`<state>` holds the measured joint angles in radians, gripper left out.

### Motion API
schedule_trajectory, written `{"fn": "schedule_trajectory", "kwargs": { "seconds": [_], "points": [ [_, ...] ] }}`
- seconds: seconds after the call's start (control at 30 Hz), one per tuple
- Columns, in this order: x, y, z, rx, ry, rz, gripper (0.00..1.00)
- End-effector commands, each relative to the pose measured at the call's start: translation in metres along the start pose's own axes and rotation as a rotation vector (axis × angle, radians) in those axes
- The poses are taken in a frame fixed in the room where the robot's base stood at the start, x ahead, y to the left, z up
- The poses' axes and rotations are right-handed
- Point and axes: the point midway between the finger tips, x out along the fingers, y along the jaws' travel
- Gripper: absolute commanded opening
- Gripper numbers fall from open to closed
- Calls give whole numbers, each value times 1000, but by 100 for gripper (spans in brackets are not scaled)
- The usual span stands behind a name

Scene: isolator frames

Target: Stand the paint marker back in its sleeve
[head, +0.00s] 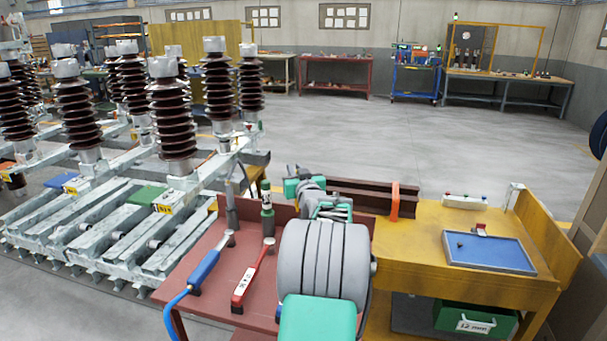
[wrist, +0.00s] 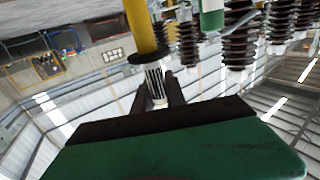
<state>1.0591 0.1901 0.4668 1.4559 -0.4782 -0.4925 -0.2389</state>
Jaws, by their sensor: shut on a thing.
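My gripper (wrist: 158,92) shows in the wrist view with its two dark fingers closed on the paint marker (wrist: 155,78). Its held part is white with black stripes; a dark collar and a thick yellow part lie beyond it. In the head view my own arm hides the marker, and the gripper end (head: 291,174) shows only partly. A dark grey upright holder (head: 232,217) stands at the back of the red table; I cannot tell whether it is the sleeve. A green-and-white upright thing (head: 267,196) stands right of it, and a similar one shows in the wrist view (wrist: 211,14).
A blue-handled tool (head: 206,271) and a red-handled tool (head: 247,283) lie on the red table (head: 214,308). The yellow bench (head: 405,255) at the right carries a blue tray (head: 490,253) and a steel beam with an orange clamp (head: 395,201). Brown insulators (head: 173,120) stand at the left.

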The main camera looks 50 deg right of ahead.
Motion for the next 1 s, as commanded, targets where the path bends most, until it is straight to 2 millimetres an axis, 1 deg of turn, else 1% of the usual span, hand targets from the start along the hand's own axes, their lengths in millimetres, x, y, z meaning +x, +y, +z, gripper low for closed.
{"fn": "schedule_trajectory", "kwargs": {
  "seconds": [0.03, 0.07, 0.1, 0.17, 0.27, 0.6, 0.63, 0.7, 1.0],
  "points": [
    [2, 13, -2, -2, 1, 23, 0],
    [2, 19, -4, -1, 1, 34, 0],
    [3, 24, -5, 0, 0, 43, 0],
    [4, 28, -6, 1, -1, 50, 0],
    [4, 28, -3, 1, -1, 51, 0],
    [3, 27, 23, -1, 0, 49, 0],
    [3, 27, 24, -1, 0, 49, 0],
    [3, 27, 19, -1, 0, 49, 0],
    [3, 27, 21, -1, 0, 48, 0]
  ]
}}
